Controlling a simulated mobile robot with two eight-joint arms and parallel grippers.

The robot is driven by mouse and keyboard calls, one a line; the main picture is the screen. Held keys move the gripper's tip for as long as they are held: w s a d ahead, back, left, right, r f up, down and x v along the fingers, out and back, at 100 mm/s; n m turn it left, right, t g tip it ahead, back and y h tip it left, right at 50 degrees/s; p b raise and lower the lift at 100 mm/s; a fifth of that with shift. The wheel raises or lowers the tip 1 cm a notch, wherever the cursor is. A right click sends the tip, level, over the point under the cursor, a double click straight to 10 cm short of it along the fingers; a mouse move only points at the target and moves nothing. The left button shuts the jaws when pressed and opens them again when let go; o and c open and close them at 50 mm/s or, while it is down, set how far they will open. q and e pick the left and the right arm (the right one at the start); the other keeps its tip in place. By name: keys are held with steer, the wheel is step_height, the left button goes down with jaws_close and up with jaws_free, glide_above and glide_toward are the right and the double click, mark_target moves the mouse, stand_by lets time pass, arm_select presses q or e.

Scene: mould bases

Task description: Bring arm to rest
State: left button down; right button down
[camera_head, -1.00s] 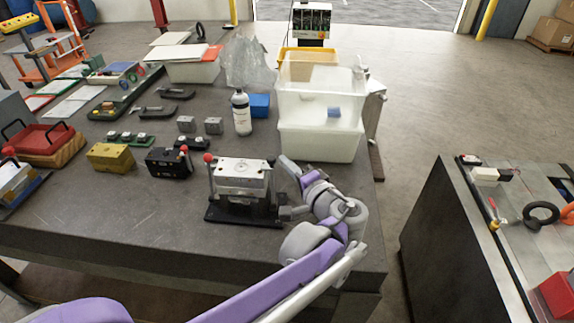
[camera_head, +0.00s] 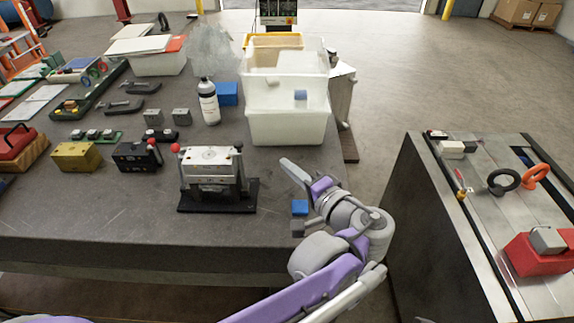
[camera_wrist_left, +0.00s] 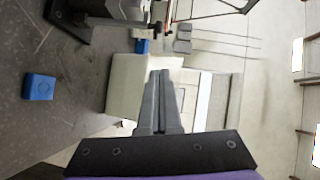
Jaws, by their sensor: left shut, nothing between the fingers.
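My left gripper (camera_head: 289,166) is shut and empty above the right end of the dark workbench (camera_head: 110,215). Its closed grey fingers (camera_wrist_left: 160,85) fill the middle of the left wrist view, pointing toward the white bins. A small blue block (camera_head: 300,207) lies on the bench beside the gripper, apart from the fingers. It also shows at the left of the left wrist view (camera_wrist_left: 39,87). A metal mould base (camera_head: 212,170) on a black plate stands to the left of the gripper. My right gripper is not in view.
Stacked white bins (camera_head: 287,118) stand behind the gripper. A white bottle (camera_head: 209,102) and a yellow block (camera_head: 77,157) stand further left. A second bench at the right holds a red block (camera_head: 535,255) and rings. Floor shows between the benches.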

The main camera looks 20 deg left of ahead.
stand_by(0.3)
arm_select(q)
steer(key=s+a+f+n+g+h, duration=0.1)
steer(key=s+a+f+g+h, duration=0.3)
steer(key=f, duration=0.3)
steer(key=s+a+f+n+g+h, duration=0.1)
steer(key=s+a+f+h, duration=0.1)
steer(key=s+a+f, duration=0.4)
steer(key=s+d+f+n+h, duration=0.3)
steer(key=s+d+f+h, duration=0.2)
steer(key=s+f+h, duration=0.2)
steer(key=shift+s+d+f+n, duration=0.3)
steer(key=shift+s+f, duration=0.25)
steer(key=shift+s, duration=0.4)
